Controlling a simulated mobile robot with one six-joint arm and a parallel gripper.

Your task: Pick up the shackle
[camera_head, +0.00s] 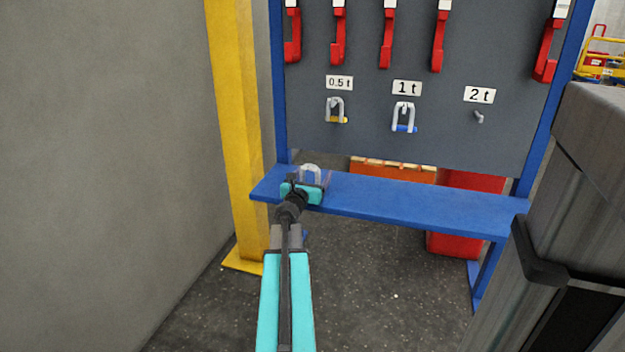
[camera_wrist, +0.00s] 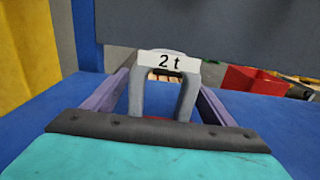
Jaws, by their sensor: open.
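A grey shackle (camera_wrist: 137,97) stands upright on the blue bench (camera_head: 420,205), its bow upward. A white "2 t" label (camera_wrist: 169,63) shows across the top of its bow, and a bit of red shows low between its legs. In the head view the shackle (camera_head: 311,169) is at the bench's left end, just beyond my gripper (camera_head: 313,180). In the wrist view my gripper (camera_wrist: 162,100) is open, with one finger on each side of the shackle and a gap to each leg. The lower part of the shackle is hidden behind the gripper body.
A grey board (camera_head: 440,120) behind the bench holds a 0.5 t shackle (camera_head: 337,108), a 1 t shackle (camera_head: 404,115) and an empty peg (camera_head: 479,117) under its 2 t sign. Red hooks hang above. A yellow post (camera_head: 238,120) stands close on the left.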

